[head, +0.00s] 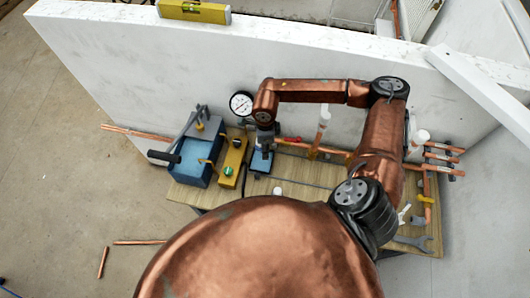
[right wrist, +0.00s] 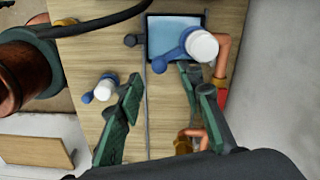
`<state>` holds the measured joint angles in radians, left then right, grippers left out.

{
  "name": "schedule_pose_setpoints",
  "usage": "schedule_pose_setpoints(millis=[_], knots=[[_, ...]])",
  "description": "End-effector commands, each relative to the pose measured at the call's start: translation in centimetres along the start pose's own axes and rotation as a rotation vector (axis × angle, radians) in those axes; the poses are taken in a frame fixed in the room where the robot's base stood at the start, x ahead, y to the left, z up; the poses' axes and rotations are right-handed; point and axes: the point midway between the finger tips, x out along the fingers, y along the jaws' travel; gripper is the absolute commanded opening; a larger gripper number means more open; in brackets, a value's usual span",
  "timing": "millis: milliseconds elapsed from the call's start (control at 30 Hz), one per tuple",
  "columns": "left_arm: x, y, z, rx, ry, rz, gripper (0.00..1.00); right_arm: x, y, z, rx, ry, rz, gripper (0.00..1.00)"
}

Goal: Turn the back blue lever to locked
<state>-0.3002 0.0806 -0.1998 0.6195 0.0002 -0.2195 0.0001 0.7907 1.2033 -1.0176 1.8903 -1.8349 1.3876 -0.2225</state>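In the right wrist view a blue lever with a round white cap (right wrist: 198,47) lies near the wall side, over the edge of a pale blue panel. I take it as the back one; my gripper hides it in the head view. A second blue lever with a white cap (right wrist: 104,89) lies nearer the front; its white cap (head: 277,190) shows on the bench in the head view. My right gripper (head: 263,150) points down at the bench. Its green-padded fingers (right wrist: 162,80) are apart with nothing between them, close to the back lever. Contact cannot be told. My left gripper is out of view.
The wooden bench (head: 300,194) stands against a white wall (head: 180,75). A blue box (head: 193,165) and a yellow block (head: 232,160) stand left of the gripper. Copper pipes (head: 335,153) and a gauge (head: 241,103) are at the back. A wrench (head: 412,242) lies front right.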

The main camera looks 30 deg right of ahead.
Motion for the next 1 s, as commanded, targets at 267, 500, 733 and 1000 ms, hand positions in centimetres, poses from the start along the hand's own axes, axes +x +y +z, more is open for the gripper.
schedule_pose_setpoints(millis=[267, 500, 733, 1000], knots=[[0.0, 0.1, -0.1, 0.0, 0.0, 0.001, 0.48, -5.6, -0.1, 0.0, -0.001, 0.0, -0.003, 0.34], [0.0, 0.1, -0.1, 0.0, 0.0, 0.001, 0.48, -7.6, 0.0, 0.0, 0.0, 0.0, 0.0, 0.34], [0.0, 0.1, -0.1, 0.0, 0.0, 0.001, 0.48, -7.7, 0.0, 0.0, 0.0, 0.001, 0.0, 0.34], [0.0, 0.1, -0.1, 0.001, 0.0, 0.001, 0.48, -7.7, 0.0, 0.0, -0.001, 0.001, 0.0, 0.34]])
